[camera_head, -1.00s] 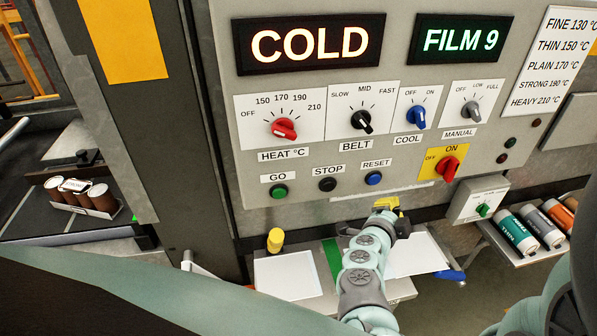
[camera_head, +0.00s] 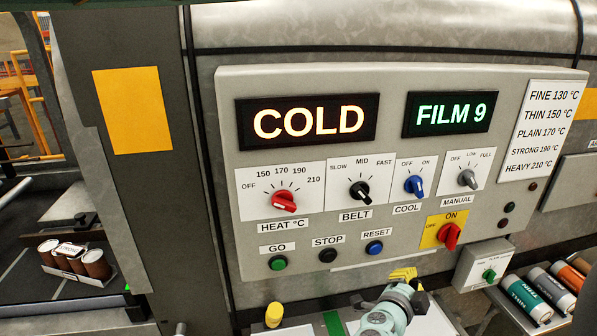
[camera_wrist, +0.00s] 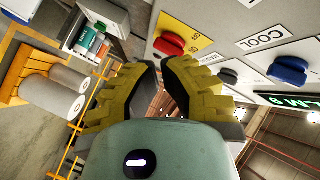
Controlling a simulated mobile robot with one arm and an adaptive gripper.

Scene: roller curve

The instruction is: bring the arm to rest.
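My gripper (camera_head: 403,275) shows low in the head view, below the grey control panel, with part of my arm behind it. In the wrist view its yellow stepped fingers (camera_wrist: 161,66) have a narrow gap between their tips, with nothing held. The control panel (camera_head: 330,215) reads COLD and FILM 9. The red power switch (camera_head: 449,236) points to ON; it also shows beyond the fingers in the wrist view (camera_wrist: 169,45). The gripper appears clear of the panel, though its exact distance cannot be told.
A yellow knob (camera_head: 273,315) stands left of the arm. A small box with a green knob (camera_head: 489,274) is at the right, beside several rolls (camera_head: 527,299) on a shelf. Brown cans (camera_head: 75,262) sit at the left. A dark upright (camera_head: 125,200) stands left of the panel.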

